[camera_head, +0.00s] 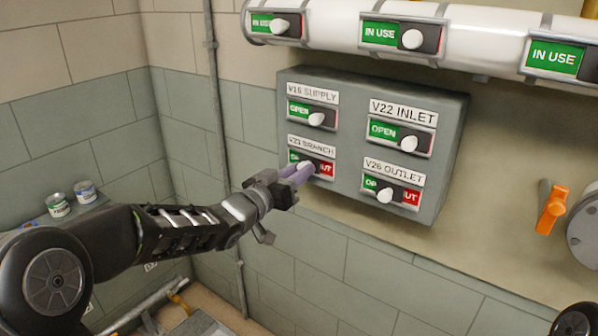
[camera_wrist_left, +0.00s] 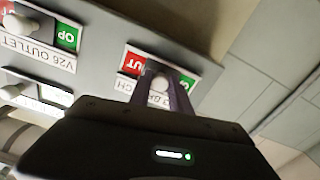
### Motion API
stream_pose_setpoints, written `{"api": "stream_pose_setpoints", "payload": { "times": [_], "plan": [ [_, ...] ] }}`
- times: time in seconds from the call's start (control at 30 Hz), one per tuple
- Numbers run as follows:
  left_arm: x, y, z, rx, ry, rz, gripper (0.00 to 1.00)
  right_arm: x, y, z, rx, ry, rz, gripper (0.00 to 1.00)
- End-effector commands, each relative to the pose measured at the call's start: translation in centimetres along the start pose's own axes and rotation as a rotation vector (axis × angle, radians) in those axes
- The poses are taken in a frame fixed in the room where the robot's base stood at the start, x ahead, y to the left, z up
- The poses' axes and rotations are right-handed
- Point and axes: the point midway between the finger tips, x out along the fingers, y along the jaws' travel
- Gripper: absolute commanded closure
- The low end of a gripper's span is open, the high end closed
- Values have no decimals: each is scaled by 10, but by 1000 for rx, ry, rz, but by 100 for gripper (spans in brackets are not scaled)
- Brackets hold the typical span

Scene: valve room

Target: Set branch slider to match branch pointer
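The V21 BRANCH slider (camera_head: 327,169) is at the lower left of the grey panel (camera_head: 345,200). Green shows left of its white knob and red right of it, so the knob stands part-way along. My left gripper (camera_head: 296,174) reaches it, its purple fingers partly covering knob and green label. In the left wrist view the fingers (camera_wrist_left: 163,88) lie on either side of the white knob (camera_wrist_left: 159,84); whether they press it is unclear. No branch pointer can be made out for sure. My right gripper is not in view.
The V16 SUPPLY (camera_head: 315,118), V22 INLET (camera_head: 409,143) and V26 OUTLET (camera_head: 385,195) sliders share the panel. A white pipe (camera_head: 335,32) with IN USE sliders runs above. An orange handle (camera_head: 552,208) is at right. Cans (camera_head: 58,205) stand on a ledge at left.

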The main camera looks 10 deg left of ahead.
Motion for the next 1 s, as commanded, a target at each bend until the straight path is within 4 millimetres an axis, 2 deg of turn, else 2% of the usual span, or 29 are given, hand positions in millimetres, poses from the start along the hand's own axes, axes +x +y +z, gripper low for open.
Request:
{"api": "stream_pose_setpoints", "payload": {
  "times": [0.03,0.23,1.0],
  "plan": [
    [0,0,0,0,0,0,84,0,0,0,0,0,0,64],
    [0,0,0,0,0,0,100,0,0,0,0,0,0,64],
    [0,0,0,0,0,0,100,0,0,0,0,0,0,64]
  ]
}}
